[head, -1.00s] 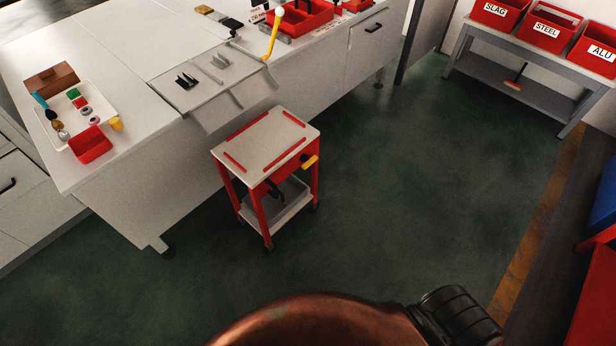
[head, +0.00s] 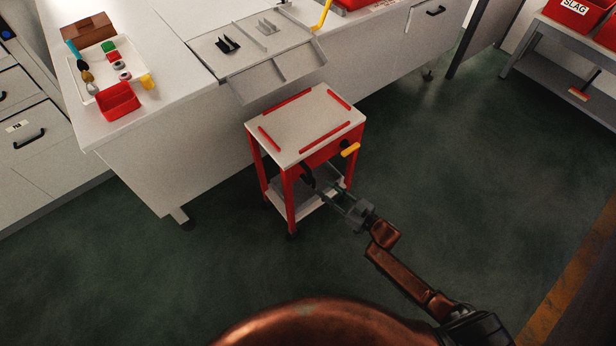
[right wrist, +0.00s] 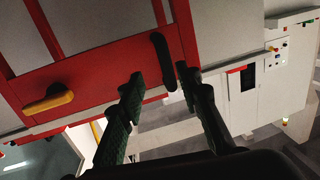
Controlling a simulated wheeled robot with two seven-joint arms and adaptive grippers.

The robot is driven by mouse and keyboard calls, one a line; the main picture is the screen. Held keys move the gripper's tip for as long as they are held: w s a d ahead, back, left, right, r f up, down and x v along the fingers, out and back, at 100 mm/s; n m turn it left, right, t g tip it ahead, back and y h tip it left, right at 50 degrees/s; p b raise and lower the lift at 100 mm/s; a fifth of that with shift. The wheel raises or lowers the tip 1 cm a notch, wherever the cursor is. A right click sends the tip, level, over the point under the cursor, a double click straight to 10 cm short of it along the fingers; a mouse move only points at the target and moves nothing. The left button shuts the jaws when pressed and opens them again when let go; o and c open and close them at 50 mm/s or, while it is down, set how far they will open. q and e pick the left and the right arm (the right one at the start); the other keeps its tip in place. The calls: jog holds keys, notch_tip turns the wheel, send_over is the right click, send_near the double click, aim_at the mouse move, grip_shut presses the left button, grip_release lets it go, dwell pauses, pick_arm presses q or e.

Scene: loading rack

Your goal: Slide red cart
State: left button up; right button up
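The red cart (head: 306,122) stands on the floor against the white workbench, with a pale top edged by red strips and a lower shelf. Its front has a yellow handle (head: 350,149) and a black handle (head: 307,175). My right gripper (head: 326,190) reaches to the cart's front at the black handle. In the right wrist view, the fingers of my right gripper (right wrist: 160,76) are spread. The black handle (right wrist: 163,58) lies between and just beyond the fingertips, with no clear contact. The yellow handle (right wrist: 48,102) is left of them. My left gripper is not in view.
The white workbench (head: 150,150) borders the cart behind and left, and its sloped metal tray (head: 282,78) hangs close over the cart's back edge. A rack with red bins (head: 578,12) stands far right. The green floor (head: 460,170) right of the cart is clear.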

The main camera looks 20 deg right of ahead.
aim_at(311, 178)
jog(key=shift+w+a+r+b, duration=0.15)
jog(key=shift+w+a+r, duration=0.25)
jog(key=shift+w+a, duration=0.2)
jog(key=shift+w+a+r+b, duration=0.15)
jog(key=shift+w+a+r, duration=0.25)
jog(key=shift+w+a, duration=0.15)
jog(key=b+x, duration=0.1)
jog(key=x, duration=0.2)
jog(key=shift+w+a, duration=0.15)
jog(key=shift+w, duration=0.2)
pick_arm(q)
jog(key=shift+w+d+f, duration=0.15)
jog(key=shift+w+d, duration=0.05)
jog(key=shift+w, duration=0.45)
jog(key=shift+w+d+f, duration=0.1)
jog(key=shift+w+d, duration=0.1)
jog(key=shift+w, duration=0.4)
pick_arm(e)
jog(key=shift+x, duration=0.8)
jog(key=shift+r, duration=0.1)
jog(key=shift+c, duration=0.2)
grip_shut()
